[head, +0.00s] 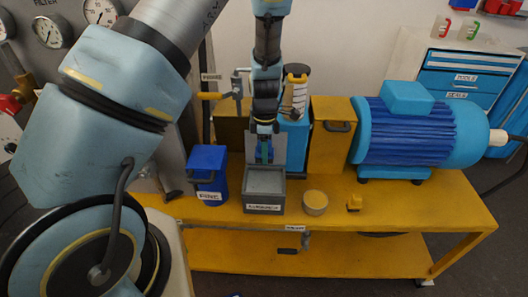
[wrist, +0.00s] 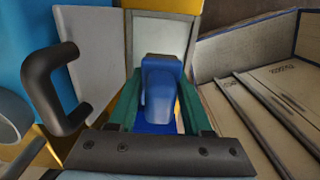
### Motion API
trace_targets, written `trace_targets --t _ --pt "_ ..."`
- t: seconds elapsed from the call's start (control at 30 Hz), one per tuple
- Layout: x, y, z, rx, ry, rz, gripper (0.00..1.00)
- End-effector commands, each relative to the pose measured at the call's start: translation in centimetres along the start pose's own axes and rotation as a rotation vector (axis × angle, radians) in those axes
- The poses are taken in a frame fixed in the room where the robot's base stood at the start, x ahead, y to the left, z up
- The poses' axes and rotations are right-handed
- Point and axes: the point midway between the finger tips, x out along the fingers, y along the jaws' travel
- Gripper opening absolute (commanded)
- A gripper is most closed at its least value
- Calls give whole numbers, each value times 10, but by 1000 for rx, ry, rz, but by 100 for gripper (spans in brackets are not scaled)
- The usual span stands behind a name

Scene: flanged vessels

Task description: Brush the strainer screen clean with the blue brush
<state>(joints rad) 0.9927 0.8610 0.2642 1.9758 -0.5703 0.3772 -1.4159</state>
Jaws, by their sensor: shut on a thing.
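My gripper (head: 264,152) is in the middle of the head view, pointing down above the back of a grey labelled box. Its green fingers (wrist: 160,118) are shut on the blue brush (wrist: 160,92), whose blue body shows between them in the wrist view. The bristles are hidden. A pale upright panel (wrist: 158,40) in a light frame stands beyond the brush in the wrist view; it may be the strainer screen, but I cannot tell for sure. I cannot tell whether the brush touches it.
The grey box (head: 264,208) stands on the yellow bench (head: 400,210). A blue motor (head: 425,130) fills the bench's right. A black handle (wrist: 45,90) is close by.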

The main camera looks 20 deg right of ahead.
Motion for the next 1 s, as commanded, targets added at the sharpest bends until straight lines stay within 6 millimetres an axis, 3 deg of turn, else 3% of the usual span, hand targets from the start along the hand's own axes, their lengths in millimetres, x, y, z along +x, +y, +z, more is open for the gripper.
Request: trace_targets --t 0.27,1.0 --pt "14 0 0 1 1 -1 5" --pt "95 0 0 1 0 -1 5"
